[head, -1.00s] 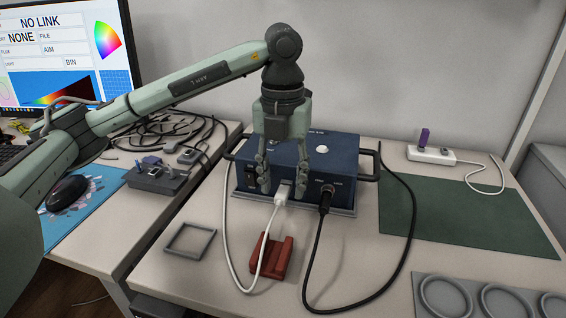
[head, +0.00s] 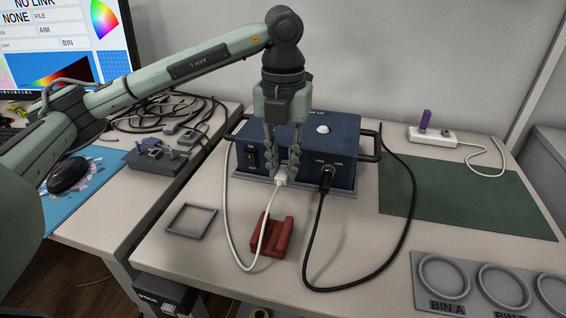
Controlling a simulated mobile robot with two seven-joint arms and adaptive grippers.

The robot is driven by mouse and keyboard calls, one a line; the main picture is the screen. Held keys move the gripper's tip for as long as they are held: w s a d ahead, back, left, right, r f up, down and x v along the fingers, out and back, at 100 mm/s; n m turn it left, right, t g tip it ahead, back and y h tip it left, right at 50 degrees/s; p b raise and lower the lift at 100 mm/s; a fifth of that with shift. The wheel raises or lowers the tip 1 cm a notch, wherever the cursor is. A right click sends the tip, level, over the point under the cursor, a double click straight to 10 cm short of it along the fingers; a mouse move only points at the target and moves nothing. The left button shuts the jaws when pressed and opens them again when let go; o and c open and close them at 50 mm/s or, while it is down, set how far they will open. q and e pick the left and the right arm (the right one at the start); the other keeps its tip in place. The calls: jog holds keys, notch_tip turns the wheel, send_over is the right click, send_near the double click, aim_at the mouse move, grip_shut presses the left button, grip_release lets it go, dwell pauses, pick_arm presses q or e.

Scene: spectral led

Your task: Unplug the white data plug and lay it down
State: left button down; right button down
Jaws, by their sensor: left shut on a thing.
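The white data plug (head: 281,181) is at the lower front of the blue box (head: 345,150), with its white cable (head: 229,215) looping down to the table and round the box's left side. My left gripper (head: 281,177) points down in front of the box, its fingers closed on the white plug. The fingers hide part of the plug, so I cannot tell whether it is still seated in its port. A black plug (head: 327,178) with a black cable sits in the box's front, to the right. My right gripper is not in view.
A red cradle (head: 273,236) and a grey square frame (head: 191,220) lie in front of the box. A green mat (head: 465,205) lies right, with a white power strip (head: 433,137) behind it. Ring bins (head: 443,276) are front right. Bare table lies between.

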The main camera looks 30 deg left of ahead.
pick_arm(q)
jog(key=shift+s, duration=0.1)
jog(key=shift+s+d, duration=0.2)
jog(key=shift+s, duration=0.45)
jog(key=shift+s+d, duration=0.15)
jog(key=shift+s, duration=0.5)
jog(key=shift+s, duration=0.2)
jog(key=shift+s+d, duration=0.15)
jog(key=shift+s, duration=0.2)
dwell(0.3)
